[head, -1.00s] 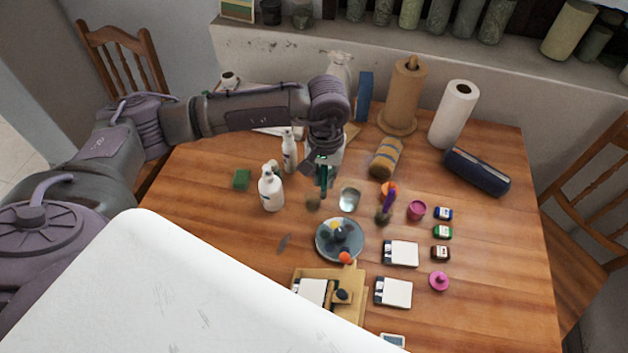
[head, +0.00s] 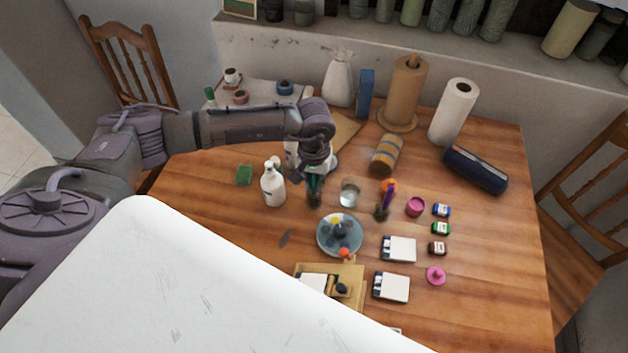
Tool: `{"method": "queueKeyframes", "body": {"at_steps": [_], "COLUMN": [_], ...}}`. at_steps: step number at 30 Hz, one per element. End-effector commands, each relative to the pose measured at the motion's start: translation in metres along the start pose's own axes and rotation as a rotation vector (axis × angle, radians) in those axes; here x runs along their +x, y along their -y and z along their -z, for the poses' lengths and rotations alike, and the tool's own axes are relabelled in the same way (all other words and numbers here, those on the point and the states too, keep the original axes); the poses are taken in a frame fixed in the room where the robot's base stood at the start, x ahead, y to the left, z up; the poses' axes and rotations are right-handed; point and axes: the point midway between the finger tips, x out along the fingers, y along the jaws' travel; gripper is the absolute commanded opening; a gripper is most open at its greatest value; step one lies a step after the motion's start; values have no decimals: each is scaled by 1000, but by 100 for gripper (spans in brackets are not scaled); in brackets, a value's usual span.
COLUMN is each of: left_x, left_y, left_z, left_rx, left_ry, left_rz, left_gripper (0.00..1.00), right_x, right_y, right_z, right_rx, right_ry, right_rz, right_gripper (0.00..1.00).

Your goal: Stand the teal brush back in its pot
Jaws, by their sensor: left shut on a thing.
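My left gripper (head: 313,173) points down over the table's middle and is shut on the teal brush (head: 314,184). Only a short stretch of the brush shows below the fingers; it looks near upright. Its lower end meets the small brown pot (head: 314,201) in the picture. I cannot tell whether the tip is inside the pot or just above or behind its mouth. My right gripper is not in view.
A white bottle (head: 273,186) stands close left of the pot, a glass of water (head: 349,192) close right. A second pot (head: 381,213) holds a purple brush (head: 389,195). A round palette (head: 338,236) lies in front. Bare wood (head: 215,215) shows at left.

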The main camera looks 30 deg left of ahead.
Motion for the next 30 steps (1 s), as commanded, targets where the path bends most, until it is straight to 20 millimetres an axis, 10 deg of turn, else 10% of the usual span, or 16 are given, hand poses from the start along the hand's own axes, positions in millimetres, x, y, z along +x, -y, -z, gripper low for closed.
{"method": "queueKeyframes", "body": {"at_steps": [5,17,30], "left_x": [0,-6,-91], "left_y": [0,0,0], "left_z": [0,0,2], "left_rx": [0,0,0], "left_ry": [0,-1,-5], "left_rz": [0,0,-1], "left_gripper": [42,42,42], "right_x": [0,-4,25], "right_y": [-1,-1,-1], "right_z": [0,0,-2], "right_rx": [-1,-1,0], "right_ry": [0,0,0], "right_rz": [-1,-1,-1], "right_gripper": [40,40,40]}}
